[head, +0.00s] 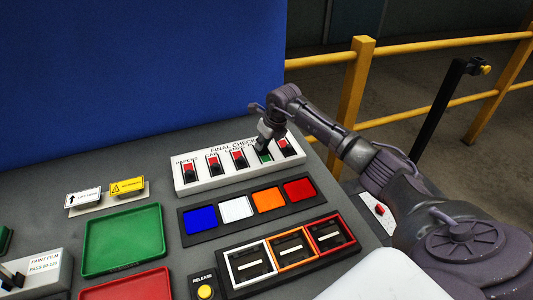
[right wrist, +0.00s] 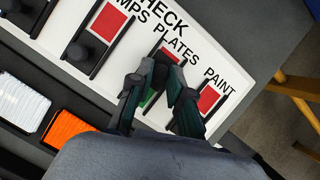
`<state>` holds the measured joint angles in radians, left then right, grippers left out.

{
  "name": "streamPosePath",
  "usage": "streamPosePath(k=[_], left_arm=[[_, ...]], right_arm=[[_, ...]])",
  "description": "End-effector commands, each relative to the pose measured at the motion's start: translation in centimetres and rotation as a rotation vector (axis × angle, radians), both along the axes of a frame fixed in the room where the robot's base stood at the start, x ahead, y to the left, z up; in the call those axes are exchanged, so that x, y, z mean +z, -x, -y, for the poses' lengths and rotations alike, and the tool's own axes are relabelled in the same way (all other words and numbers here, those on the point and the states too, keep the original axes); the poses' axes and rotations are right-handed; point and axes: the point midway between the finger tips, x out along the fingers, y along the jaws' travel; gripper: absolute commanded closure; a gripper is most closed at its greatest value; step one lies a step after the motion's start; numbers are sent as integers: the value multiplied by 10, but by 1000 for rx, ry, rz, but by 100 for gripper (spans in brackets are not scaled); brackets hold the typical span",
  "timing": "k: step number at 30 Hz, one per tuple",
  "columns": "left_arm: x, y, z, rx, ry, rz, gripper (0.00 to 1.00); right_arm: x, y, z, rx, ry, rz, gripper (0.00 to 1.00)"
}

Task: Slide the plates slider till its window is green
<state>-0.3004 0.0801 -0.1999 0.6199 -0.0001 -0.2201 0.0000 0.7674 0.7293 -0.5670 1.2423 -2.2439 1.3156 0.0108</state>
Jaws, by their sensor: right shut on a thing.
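The white FINAL CHECK panel (head: 240,175) carries a row of sliders with dark knobs. The plates slider (right wrist: 160,72) is second from the right, under the word PLATES. My right gripper (head: 265,141) is over this slider, with its fingers (right wrist: 162,80) shut on the dark knob. Green shows in the plates slot (head: 265,156) below the gripper; it also shows between the fingers in the right wrist view. A bit of red shows near the PLATES lettering in that view; the fingers hide part of the slot. My left gripper is not in view.
The paint slider (right wrist: 209,98) and the lamps slider (right wrist: 84,48) flank it, both showing red. Below the panel lie a strip of coloured squares (head: 236,208) and a framed tray row (head: 289,248). A green tray (head: 123,240) is at left. Yellow railing (head: 352,95) stands behind.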

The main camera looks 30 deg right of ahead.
Motion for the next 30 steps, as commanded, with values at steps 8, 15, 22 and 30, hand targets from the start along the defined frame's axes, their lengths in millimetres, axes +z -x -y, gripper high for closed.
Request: streamPosePath(k=[8,15,22,30], left_arm=[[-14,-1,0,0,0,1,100],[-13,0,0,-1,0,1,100],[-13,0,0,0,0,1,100],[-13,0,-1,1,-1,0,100]], right_arm=[[1,-14,3,1,1,1,100],[2,-15,4,-1,1,5,75],[1,-14,3,0,0,2,55],[6,-12,4,1,1,2,55]])
